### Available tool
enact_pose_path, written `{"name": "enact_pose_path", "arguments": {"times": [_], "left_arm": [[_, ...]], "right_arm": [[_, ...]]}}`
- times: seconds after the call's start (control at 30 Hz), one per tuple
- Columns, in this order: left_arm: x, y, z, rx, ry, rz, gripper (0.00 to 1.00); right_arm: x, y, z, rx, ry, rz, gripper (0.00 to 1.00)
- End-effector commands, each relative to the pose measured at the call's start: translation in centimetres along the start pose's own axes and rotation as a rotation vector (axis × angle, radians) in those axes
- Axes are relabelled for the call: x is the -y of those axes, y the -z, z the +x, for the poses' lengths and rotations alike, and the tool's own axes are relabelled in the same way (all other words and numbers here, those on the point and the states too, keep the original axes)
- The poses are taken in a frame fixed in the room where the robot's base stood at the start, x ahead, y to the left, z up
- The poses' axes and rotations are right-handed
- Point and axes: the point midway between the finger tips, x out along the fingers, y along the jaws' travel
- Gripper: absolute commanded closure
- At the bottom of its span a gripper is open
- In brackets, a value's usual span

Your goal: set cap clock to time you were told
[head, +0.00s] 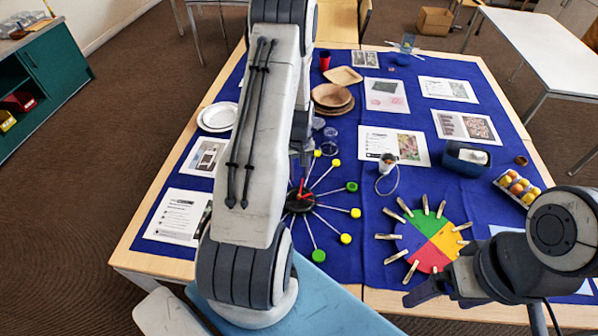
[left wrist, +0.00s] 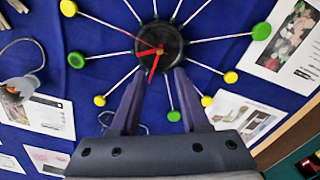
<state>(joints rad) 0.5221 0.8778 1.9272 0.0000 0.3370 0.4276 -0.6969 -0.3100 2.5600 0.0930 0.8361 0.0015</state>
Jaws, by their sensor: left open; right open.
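The cap clock (head: 300,200) lies on the blue cloth, partly hidden behind my left arm in the head view. It has a black hub (left wrist: 168,36) with thin white spokes ending in yellow and green caps. Red hands (left wrist: 149,52) sit on the hub; in the left wrist view one points left and a thin one points down. My left gripper (head: 303,158) is over the hub's far side. In the left wrist view its open fingers (left wrist: 160,73) straddle the space just below the hub, with nothing between them. My right gripper (head: 428,290) is open and empty near the table's front edge.
A coloured disc (head: 440,228) with clothespins around its rim lies right of the clock, close to my right gripper. Printed sheets (head: 394,146), brown plates (head: 333,98), white plates (head: 218,116) and a blue bin (head: 466,158) stand around the cloth.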

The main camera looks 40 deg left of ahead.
Motion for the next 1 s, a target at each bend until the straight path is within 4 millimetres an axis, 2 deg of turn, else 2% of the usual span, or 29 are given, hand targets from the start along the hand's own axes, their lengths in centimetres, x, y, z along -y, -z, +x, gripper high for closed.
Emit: {"name": "enact_pose_path", "arguments": {"times": [0.17,0.27,0.37,0.43,0.53,0.73,0.87,1.0], "left_arm": [[0.0,0.0,0.0,0.0,0.0,0.001,0.55],[0.8,0.3,0.1,-0.018,0.007,0.044,0.55],[2.9,1.1,0.5,-0.073,0.018,0.191,0.55],[4.5,1.7,0.8,-0.125,0.016,0.354,0.55],[5.8,1.8,1.1,-0.197,-0.019,0.613,0.55],[5.4,-0.5,1.0,-0.304,-0.157,1.019,0.55],[4.8,-1.7,0.8,-0.34,-0.219,1.137,0.55],[4.3,-1.9,1.6,-0.347,-0.235,1.163,0.55]], "right_arm": [[0.0,0.0,0.0,0.0,0.0,0.0,0.04],[0.0,0.0,-0.2,0.0,0.0,0.0,0.04],[0.0,0.0,-0.5,0.0,0.0,0.0,0.04],[0.1,0.1,-0.9,0.0,0.0,0.0,0.04],[0.1,0.1,-1.3,0.0,0.0,0.001,0.04],[0.1,0.1,-1.9,0.0,0.0,0.001,0.04],[0.1,0.1,-2.0,0.0,0.0,0.001,0.04],[0.1,0.1,-1.9,0.0,0.0,0.001,0.04]]}}
